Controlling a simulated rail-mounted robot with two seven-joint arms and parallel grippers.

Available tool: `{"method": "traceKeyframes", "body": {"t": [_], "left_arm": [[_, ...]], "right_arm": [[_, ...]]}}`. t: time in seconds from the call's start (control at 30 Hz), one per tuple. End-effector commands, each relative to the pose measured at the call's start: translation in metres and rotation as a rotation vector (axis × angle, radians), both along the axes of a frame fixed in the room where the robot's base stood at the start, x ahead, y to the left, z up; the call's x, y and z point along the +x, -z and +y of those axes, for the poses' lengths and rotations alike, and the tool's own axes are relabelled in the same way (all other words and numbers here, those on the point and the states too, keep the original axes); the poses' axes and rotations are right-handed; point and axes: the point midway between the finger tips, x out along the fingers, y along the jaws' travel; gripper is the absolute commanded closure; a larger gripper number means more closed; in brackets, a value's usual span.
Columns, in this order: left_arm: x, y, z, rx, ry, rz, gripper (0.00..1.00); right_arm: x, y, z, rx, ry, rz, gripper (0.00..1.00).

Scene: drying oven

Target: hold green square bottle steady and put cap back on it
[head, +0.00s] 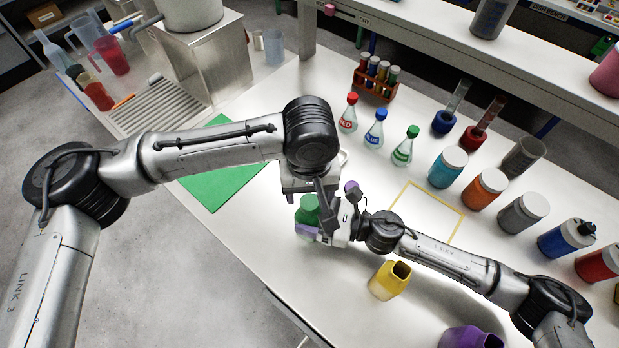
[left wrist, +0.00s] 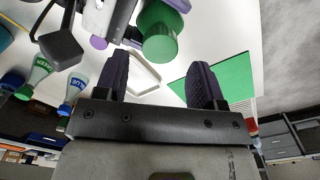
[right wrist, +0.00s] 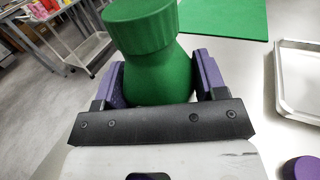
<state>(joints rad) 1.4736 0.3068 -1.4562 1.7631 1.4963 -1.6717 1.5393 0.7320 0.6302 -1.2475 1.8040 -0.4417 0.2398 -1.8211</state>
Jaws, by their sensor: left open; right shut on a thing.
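The green square bottle (right wrist: 158,75) stands between the purple fingers of my right gripper (right wrist: 160,80), which is shut on its body. A ribbed green cap (right wrist: 138,25) sits on top of the bottle; I cannot tell whether it is fully seated. The cap also shows in the head view (head: 308,204) and from above in the left wrist view (left wrist: 159,45). My left gripper (left wrist: 158,65) is open and empty, with the cap just beyond its spread fingertips. In the head view, my left wrist hides part of this area.
A purple cap (right wrist: 302,168) and a white tray (right wrist: 297,88) lie near the bottle. A green mat (head: 215,180) lies to the left. Several flasks and jars line the back right.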

Motion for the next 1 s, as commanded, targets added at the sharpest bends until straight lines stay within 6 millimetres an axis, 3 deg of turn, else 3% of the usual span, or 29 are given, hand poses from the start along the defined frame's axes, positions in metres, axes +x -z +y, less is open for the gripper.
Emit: {"method": "traceKeyframes", "body": {"t": [0.3, 0.73, 1.0], "left_arm": [[0.000, 0.032, 0.000, 0.000, 0.000, 0.000, 0.37], [0.000, 0.038, 0.000, 0.000, 0.000, -0.001, 0.37], [0.000, 0.038, 0.000, 0.000, 0.000, -0.001, 0.61]], "right_arm": [[0.000, 0.000, 0.000, 0.000, 0.000, 0.000, 1.00], [0.000, 0.000, 0.000, 0.000, 0.000, 0.000, 1.00], [0.000, 0.000, 0.000, 0.000, 0.000, 0.000, 1.00]]}}
